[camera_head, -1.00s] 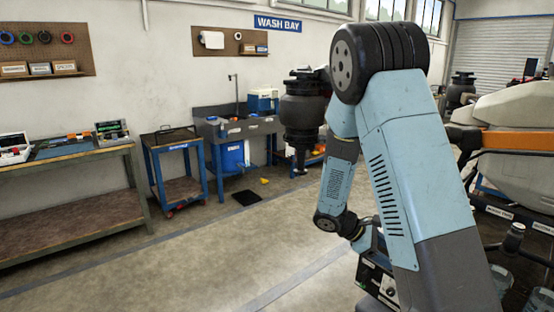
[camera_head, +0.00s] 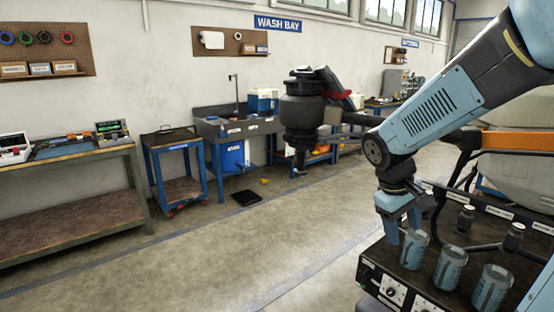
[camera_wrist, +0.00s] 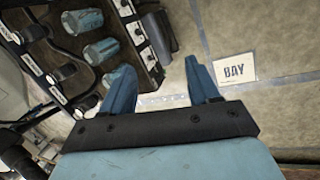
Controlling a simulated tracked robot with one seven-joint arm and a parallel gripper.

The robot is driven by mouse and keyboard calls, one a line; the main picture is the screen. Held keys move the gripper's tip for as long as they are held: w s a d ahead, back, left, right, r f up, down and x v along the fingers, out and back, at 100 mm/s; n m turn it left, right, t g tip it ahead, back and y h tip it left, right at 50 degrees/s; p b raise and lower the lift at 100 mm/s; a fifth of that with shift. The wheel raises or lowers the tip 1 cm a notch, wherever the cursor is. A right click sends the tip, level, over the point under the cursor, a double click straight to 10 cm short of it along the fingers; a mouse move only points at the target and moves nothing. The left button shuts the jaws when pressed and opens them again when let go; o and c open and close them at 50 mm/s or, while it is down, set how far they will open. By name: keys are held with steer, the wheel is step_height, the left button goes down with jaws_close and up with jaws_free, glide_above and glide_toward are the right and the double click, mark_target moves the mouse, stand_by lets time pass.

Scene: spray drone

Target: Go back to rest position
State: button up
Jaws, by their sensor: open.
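My gripper (camera_head: 403,228) hangs at the end of my blue arm, fingers pointing down, just above and left of the row of blue cups. Three blue cups stand along the black test bench: the nearest cup (camera_head: 414,252), a middle cup (camera_head: 450,268) and a front cup (camera_head: 492,289). Whether a finger touches the nearest cup, I cannot tell.
The black bench (camera_head: 400,282) carries knobs and small dark nozzles (camera_head: 465,218). The drone's dark motor (camera_head: 303,112) and pale tank (camera_head: 520,165) are close by. A blue cart (camera_head: 175,170), sink and workbench (camera_head: 60,205) line the wall.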

steer(key=s+a+r+m+t+y, duration=0.3)
steer(key=s+a+r+m+t, duration=0.1)
steer(key=s+r, duration=0.6)
steer(key=shift+s+a+m+t+y, duration=0.3)
steer(key=shift+a+t+y, duration=0.1)
steer(key=shift+t, duration=0.2)
